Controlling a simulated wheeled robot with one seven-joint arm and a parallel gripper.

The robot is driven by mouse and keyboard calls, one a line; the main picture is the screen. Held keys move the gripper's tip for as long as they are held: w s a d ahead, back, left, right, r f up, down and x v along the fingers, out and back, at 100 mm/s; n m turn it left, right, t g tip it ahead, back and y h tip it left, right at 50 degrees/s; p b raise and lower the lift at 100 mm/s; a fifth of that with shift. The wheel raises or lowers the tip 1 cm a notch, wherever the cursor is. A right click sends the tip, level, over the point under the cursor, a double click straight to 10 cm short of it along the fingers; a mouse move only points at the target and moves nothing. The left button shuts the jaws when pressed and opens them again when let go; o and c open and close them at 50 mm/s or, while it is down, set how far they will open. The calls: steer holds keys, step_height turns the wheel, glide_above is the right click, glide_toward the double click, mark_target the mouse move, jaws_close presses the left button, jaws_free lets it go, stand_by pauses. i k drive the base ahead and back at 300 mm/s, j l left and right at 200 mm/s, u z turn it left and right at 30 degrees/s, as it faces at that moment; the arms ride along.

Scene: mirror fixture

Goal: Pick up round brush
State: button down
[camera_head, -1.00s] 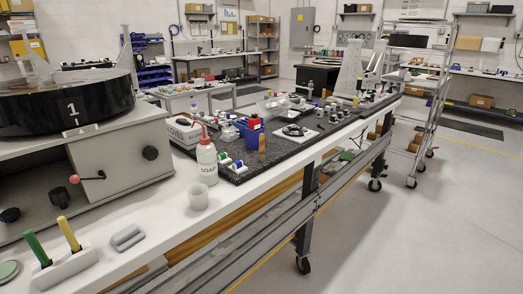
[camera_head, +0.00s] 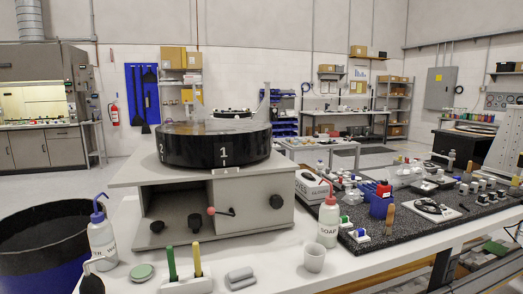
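I cannot clearly make out a round brush. A white holder (camera_head: 187,284) on the bench's near edge holds an upright green handle (camera_head: 171,263) and an upright yellow handle (camera_head: 197,260); their lower ends are hidden in it. A black rounded object (camera_head: 91,284), cut off by the bottom edge at the left, is too unclear to name. A brown upright piece (camera_head: 389,219) stands beside a blue container on the dark mat; I cannot tell what it is. My gripper is not in view.
A grey machine (camera_head: 225,205) with a round black drum (camera_head: 213,150) stands on the white bench. A blue-black bin (camera_head: 40,275) stands left.

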mark_target(387, 230)
steer(key=i+j, duration=0.1)
steer(key=i, duration=0.75)
steer(key=l+z, duration=0.05)
